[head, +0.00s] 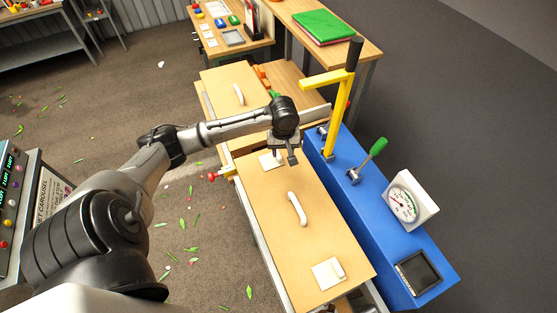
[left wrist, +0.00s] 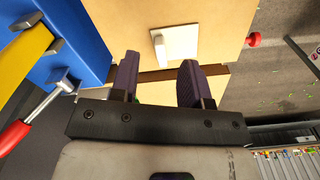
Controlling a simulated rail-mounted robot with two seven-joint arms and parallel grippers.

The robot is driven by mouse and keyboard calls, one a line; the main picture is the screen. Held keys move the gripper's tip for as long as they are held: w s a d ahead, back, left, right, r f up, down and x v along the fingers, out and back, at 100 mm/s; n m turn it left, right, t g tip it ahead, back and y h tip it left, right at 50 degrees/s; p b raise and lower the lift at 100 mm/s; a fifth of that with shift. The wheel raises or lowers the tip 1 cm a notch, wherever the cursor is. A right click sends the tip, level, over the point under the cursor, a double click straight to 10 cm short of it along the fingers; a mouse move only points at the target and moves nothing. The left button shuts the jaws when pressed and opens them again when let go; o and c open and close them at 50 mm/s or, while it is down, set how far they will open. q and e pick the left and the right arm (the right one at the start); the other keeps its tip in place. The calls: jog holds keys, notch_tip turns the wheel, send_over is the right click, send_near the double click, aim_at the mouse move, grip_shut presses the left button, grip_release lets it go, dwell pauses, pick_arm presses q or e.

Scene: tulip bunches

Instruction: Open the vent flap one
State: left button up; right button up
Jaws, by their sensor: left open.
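Two small white square plates, each with a raised tab, lie on the nearer wooden lid (head: 270,215). The far plate (head: 266,162) is at the lid's back edge and the near plate (head: 325,274) at its front end. They look like vent flaps lying flat; I see no label telling which is one. My left gripper (head: 287,156) is open and empty, just above and right of the far plate. In the left wrist view, its two dark fingers (left wrist: 158,82) are apart, and a white plate (left wrist: 179,41) with its tab lies beyond them, untouched. My right gripper is not in view.
A curved white handle (head: 297,208) stands mid-lid. A blue bench (head: 385,225) at right carries a yellow lever (head: 335,115), a green-handled lever (head: 377,148) and a gauge (head: 403,205). A red knob (head: 212,176) juts out left. A second lid (head: 225,85) lies behind.

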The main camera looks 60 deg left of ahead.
pick_arm(q)
jog(key=w+a+r+n+b, duration=0.1)
jog(key=a+r+n, duration=0.25)
jog(key=a, duration=0.25)
send_near(271, 159)
jog(key=shift+n, duration=0.35)
jog(key=f, duration=0.2)
jog(key=w+f, duration=0.1)
jog(key=f, duration=0.1)
jog(key=w+f, duration=0.1)
jog(key=f, duration=0.2)
jog(key=shift+w+d, duration=0.1)
jog(key=shift+w, duration=0.1)
jog(key=shift+c, duration=0.2)
grip_shut()
